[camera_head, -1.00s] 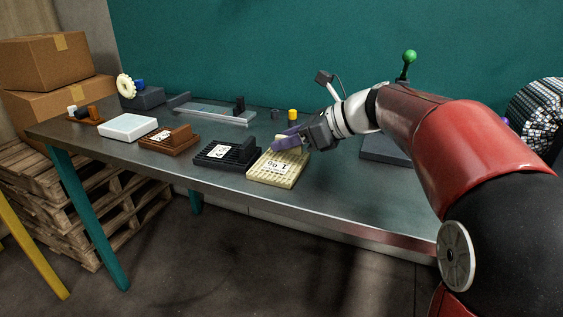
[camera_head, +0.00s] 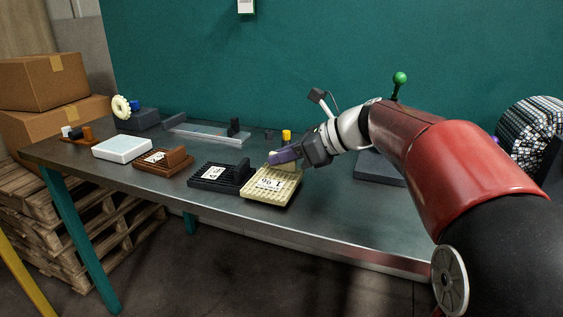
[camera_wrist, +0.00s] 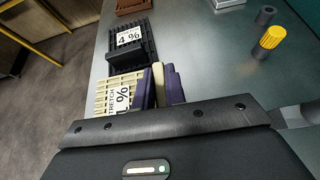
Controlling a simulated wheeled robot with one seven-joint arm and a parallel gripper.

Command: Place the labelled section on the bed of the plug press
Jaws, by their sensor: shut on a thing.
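A cream ribbed section (camera_head: 268,193) with a white printed label lies near the table's front edge, right of a black section. It also shows in the wrist view (camera_wrist: 108,92), where its label reads partly "STRETCH" and a % sign. My gripper (camera_head: 283,156) has purple fingers, seen in the wrist view (camera_wrist: 159,82), shut on its upright cream tab. Whether its underside is clear of the table cannot be told. A flat dark grey plate (camera_head: 381,168) and a green-knobbed lever (camera_head: 400,78) show behind my arm; they may be the plug press, mostly hidden.
The black section (camera_head: 208,174) with a label is close on the left. Beyond are a brown section (camera_head: 160,161), a white block (camera_head: 122,148) and a clear-topped rail (camera_head: 205,134). A yellow cylinder (camera_head: 287,136) stands behind my gripper. Table in front of the grey plate is bare.

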